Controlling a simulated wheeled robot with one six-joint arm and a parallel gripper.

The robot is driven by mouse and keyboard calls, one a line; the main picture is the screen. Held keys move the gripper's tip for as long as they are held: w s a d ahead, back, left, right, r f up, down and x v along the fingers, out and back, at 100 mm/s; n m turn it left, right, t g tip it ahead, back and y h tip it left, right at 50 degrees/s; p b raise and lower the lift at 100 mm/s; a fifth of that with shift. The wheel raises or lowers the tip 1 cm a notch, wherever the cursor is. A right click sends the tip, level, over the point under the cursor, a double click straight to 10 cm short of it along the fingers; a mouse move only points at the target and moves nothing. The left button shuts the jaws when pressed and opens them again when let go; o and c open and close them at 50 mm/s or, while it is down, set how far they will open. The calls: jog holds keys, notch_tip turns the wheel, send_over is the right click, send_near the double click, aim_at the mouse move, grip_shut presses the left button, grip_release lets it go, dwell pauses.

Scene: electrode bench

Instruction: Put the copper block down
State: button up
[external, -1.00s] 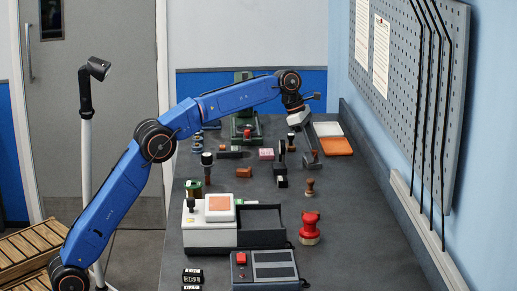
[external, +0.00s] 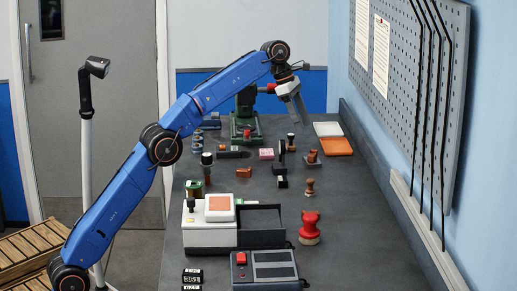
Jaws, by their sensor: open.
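A small copper-brown block (external: 312,158) stands on the dark bench at the right, below and right of my gripper, with a darker top part. A second small copper-coloured block (external: 243,172) lies on the bench left of the middle. I cannot tell for certain which of them is the copper block. My gripper (external: 301,120) is open and empty, raised above the far right part of the bench, apart from both blocks. Its fingers point down.
An orange tray (external: 337,147) and a white tray (external: 327,129) lie at the back right. A green machine (external: 245,120) stands at the back. Several stamps, a red-knobbed stamp (external: 310,226) and a white device (external: 209,236) crowd the bench. The right front is clear.

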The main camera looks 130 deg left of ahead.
jog(key=shift+s+d+r, duration=0.15)
jog(key=shift+s+r, duration=0.15)
jog(key=shift+r, duration=0.35)
